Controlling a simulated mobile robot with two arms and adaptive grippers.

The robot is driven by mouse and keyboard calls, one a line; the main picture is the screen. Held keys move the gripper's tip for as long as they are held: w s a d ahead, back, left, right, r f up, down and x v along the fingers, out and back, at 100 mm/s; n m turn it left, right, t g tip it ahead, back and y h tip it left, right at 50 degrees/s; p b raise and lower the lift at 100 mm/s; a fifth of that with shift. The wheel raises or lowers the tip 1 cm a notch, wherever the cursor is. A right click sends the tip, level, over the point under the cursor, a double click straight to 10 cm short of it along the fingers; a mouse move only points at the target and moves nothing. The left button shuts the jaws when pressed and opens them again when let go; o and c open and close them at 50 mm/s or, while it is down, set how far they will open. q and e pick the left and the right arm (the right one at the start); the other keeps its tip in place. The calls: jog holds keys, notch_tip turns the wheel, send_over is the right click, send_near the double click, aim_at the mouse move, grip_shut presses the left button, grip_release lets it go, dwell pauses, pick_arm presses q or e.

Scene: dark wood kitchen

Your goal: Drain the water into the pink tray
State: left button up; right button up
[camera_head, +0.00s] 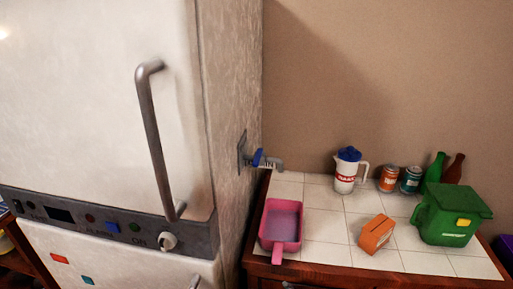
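The pink tray (282,246) sits on the white tiled counter top, beside the fridge-like white cabinet, with its handle pointing toward the front edge. Its inside looks greyish purple; I cannot tell if that is water. A grey spout with a blue valve handle (258,157) sticks out of the cabinet's side wall, above and behind the tray. I see no water running from the spout. Neither of my grippers is in view.
The white cabinet (95,100) fills the left, with a grey bar handle (153,140) and a knob panel. On the counter (330,225) stand a white jug (346,174), an orange box (376,235), two cans, two bottles and a green bin (452,218).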

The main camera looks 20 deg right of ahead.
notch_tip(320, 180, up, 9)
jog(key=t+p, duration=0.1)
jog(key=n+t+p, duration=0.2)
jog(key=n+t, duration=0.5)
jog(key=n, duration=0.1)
send_near(257, 160)
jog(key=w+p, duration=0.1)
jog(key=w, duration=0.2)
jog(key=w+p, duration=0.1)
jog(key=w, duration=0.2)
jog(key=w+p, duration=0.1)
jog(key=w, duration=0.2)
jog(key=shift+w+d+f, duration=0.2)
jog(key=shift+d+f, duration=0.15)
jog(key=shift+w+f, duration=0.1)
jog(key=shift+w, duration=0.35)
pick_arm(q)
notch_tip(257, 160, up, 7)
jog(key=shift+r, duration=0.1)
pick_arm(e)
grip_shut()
